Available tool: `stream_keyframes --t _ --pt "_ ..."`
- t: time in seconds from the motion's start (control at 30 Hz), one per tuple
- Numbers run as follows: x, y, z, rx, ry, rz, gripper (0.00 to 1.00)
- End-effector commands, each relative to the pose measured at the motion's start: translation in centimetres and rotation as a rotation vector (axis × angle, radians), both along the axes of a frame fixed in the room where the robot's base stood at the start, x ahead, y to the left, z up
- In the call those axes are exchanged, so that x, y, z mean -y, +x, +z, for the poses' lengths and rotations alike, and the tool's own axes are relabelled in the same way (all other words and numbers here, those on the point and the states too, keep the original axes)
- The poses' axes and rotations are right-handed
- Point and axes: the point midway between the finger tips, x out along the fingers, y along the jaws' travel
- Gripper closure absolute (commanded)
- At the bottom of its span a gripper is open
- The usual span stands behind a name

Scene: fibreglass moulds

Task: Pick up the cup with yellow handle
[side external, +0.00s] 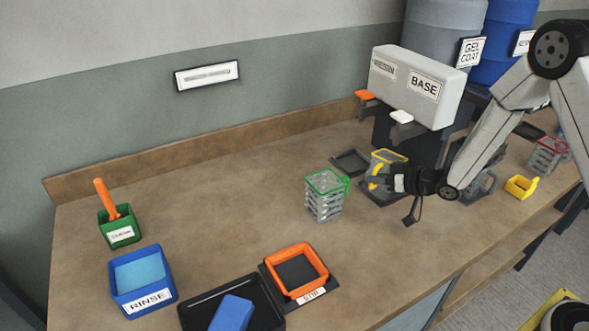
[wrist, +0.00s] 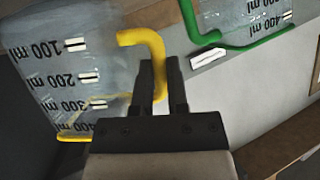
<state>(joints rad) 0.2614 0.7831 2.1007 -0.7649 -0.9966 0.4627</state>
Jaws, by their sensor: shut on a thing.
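The cup with the yellow handle (wrist: 70,75) is clear, with black millilitre marks and a yellow rim, and fills the left of the wrist view. Its yellow handle (wrist: 143,40) passes between the fingers of my gripper (wrist: 160,75), which is shut on it. In the side view the cup (side external: 388,157) is at the dark stand below the white BASE dispenser, with my gripper (side external: 380,178) at its handle. I cannot tell whether the cup touches the surface under it.
A clear cup with a green rim and handle (side external: 325,195) stands just left. A red-rimmed cup (side external: 546,153) and a small yellow container (side external: 521,187) are at the right. The white BASE dispenser (side external: 418,85) overhangs close by. The bench's left middle is clear (side external: 220,190).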

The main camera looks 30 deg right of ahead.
Motion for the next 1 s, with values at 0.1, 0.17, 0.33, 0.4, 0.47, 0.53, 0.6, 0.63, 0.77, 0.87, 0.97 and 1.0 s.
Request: stream_keyframes --t 0.1,0.17,0.33,0.4,0.47,0.53,0.6,0.63,0.77,0.87,0.97,1.0 --pt "0.0 0.0 0.0 0.001 0.000 0.000 1.00" --pt "0.0 0.0 0.0 0.001 0.000 0.000 1.00" --pt "0.0 0.0 0.0 0.001 -0.001 0.000 1.00" --pt "0.0 0.0 0.0 0.001 -0.001 0.000 1.00" --pt "0.0 0.0 0.1 0.001 -0.001 0.000 1.00" --pt "0.0 0.0 0.2 0.001 -0.001 0.000 1.00" --pt "0.0 0.0 0.4 0.002 0.000 0.000 1.00" --pt "0.0 0.1 0.6 0.002 0.000 0.000 1.00" --pt "0.0 0.1 1.3 0.003 0.000 0.001 1.00" --pt "0.0 0.0 2.1 0.003 -0.002 0.002 1.00" --pt "0.0 0.0 3.2 0.004 0.000 0.001 1.00" --pt "0.0 0.1 3.8 0.005 -0.001 0.001 1.00"
